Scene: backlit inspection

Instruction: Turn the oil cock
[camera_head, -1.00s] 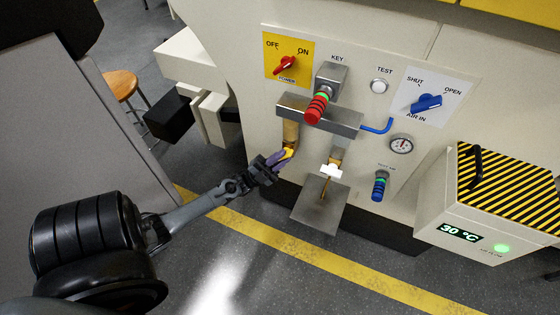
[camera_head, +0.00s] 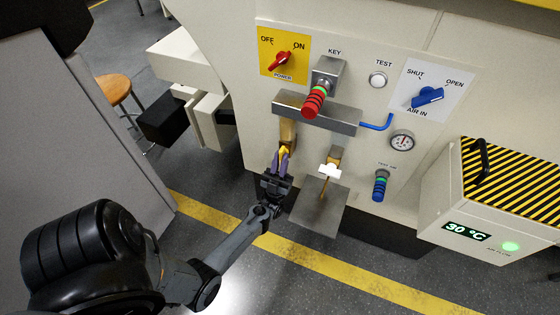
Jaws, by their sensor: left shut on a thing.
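The oil cock, with a yellow lever (camera_head: 285,153) at the lower end of a brass pipe (camera_head: 287,130), hangs below the left part of the grey metal block (camera_head: 317,112). My left gripper (camera_head: 280,160) comes up from below and is shut on the yellow lever. Its purple-tinted fingers stand nearly upright, one on each side of the lever. The fingers hide most of the lever. My right gripper is not in view.
Just right of my left gripper is a second brass fitting with a white piece (camera_head: 329,171) above a metal tray (camera_head: 317,209). A red-ringed key knob (camera_head: 315,101) juts out above. A box with a striped lid (camera_head: 511,180) stands at the right. The floor below is clear.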

